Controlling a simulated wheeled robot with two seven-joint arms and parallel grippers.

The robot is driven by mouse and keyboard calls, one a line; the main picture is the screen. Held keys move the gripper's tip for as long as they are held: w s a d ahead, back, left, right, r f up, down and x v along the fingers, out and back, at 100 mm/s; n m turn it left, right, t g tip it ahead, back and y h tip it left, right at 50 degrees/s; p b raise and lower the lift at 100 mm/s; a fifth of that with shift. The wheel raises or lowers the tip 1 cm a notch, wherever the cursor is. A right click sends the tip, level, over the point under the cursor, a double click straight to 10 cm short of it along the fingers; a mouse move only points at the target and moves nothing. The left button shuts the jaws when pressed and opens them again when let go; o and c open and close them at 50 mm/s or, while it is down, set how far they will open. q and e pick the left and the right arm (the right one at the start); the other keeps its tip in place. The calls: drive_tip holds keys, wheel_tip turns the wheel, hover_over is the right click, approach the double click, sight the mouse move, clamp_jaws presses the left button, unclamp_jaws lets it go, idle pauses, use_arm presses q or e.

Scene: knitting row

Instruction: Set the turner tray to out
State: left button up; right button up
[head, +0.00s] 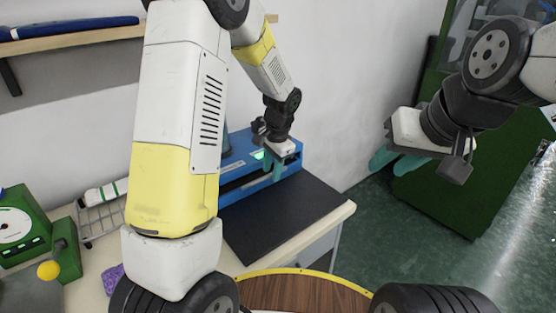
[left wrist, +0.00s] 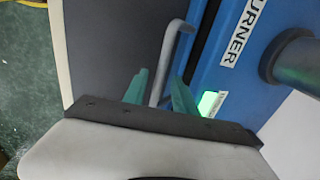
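The blue turner (head: 235,195) stands on the bench against the wall, with a dark slot along its front. In the left wrist view, its "TURNER" label (left wrist: 244,33) and a lit green indicator (left wrist: 209,103) show. A grey bent bar (left wrist: 165,60), apparently a handle, stands out in front of the blue face. My left gripper (head: 270,168) is at the turner's front right. Its teal fingers (left wrist: 158,92) stand on either side of the bar, apparently with gaps. I cannot make out the tray's position. My right gripper (head: 398,164) is open and empty, away from the bench.
A black mat-like surface (head: 285,222) lies on the bench before the turner. A green dial device (head: 22,228) and a wire rack (head: 100,215) are at left. A wall shelf (head: 75,37) is above. A dark green cabinet (head: 440,195) stands at right, with open floor before it.

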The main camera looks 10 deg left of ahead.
use_arm(q)
clamp_jaws()
drive_tip(key=shift+r, duration=0.1)
idle(1.1)
